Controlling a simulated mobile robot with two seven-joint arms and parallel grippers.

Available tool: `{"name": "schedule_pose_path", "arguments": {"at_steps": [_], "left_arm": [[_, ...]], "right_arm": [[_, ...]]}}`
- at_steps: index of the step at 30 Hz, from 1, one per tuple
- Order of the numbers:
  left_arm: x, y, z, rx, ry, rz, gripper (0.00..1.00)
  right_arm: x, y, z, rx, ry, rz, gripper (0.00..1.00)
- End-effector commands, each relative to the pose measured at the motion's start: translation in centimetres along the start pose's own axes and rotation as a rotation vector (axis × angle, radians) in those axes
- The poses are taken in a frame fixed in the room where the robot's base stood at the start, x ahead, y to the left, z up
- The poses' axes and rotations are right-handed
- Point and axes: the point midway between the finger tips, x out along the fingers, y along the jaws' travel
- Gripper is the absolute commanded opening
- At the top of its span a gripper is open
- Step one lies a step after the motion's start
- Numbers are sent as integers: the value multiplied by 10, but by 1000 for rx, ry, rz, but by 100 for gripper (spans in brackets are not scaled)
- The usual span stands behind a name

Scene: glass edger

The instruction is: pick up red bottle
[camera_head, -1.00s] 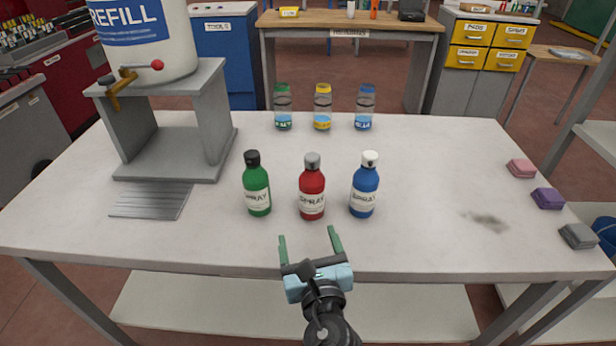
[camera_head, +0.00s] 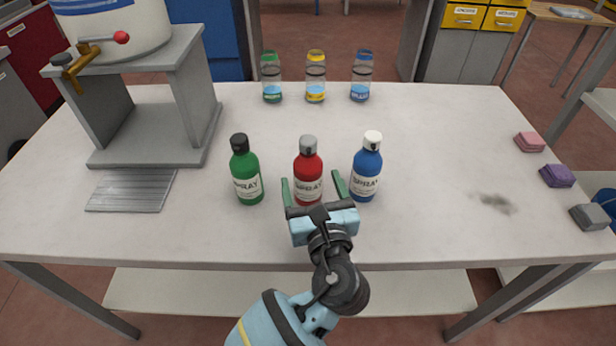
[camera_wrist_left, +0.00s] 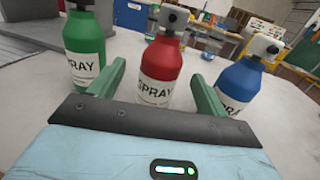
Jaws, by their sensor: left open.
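The red bottle (camera_head: 308,172) with a grey cap and a white SPRAY label stands upright on the white table, between a green bottle (camera_head: 246,172) and a blue bottle (camera_head: 367,168). My left gripper (camera_head: 313,184) is open, with one green finger on each side of the red bottle's lower body. In the left wrist view the red bottle (camera_wrist_left: 161,66) stands between and just beyond the fingers (camera_wrist_left: 160,85). I cannot tell whether either finger touches it. The right finger is close to the blue bottle. My right gripper is not in view.
Three clear jars with green (camera_head: 271,78), yellow (camera_head: 315,77) and blue (camera_head: 361,76) lids stand farther back. A grey stand (camera_head: 160,140) with a refill tank (camera_head: 110,25) is at left. Pink (camera_head: 530,142), purple (camera_head: 557,176) and grey (camera_head: 589,217) blocks lie at right. The table's middle right is clear apart from a stain.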

Motion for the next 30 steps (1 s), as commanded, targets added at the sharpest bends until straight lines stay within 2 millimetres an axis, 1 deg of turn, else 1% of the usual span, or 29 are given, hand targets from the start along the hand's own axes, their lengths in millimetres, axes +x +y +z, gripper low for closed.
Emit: {"name": "schedule_pose_path", "arguments": {"at_steps": [2,7,9,12,15,20,21,30], "left_arm": [[6,0,2,1,-2,1,77],[30,-2,8,0,-5,2,77],[39,-3,6,2,-2,1,77],[48,-2,6,2,-1,1,77],[51,-2,6,1,-1,1,77],[51,-2,6,0,0,1,77],[51,-2,6,0,0,1,75],[51,-2,6,0,0,1,36]], "right_arm": [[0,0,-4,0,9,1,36],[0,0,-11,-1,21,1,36],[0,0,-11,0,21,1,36],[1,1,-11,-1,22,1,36],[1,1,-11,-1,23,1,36],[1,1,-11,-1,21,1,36],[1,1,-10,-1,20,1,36],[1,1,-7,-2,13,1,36]]}}
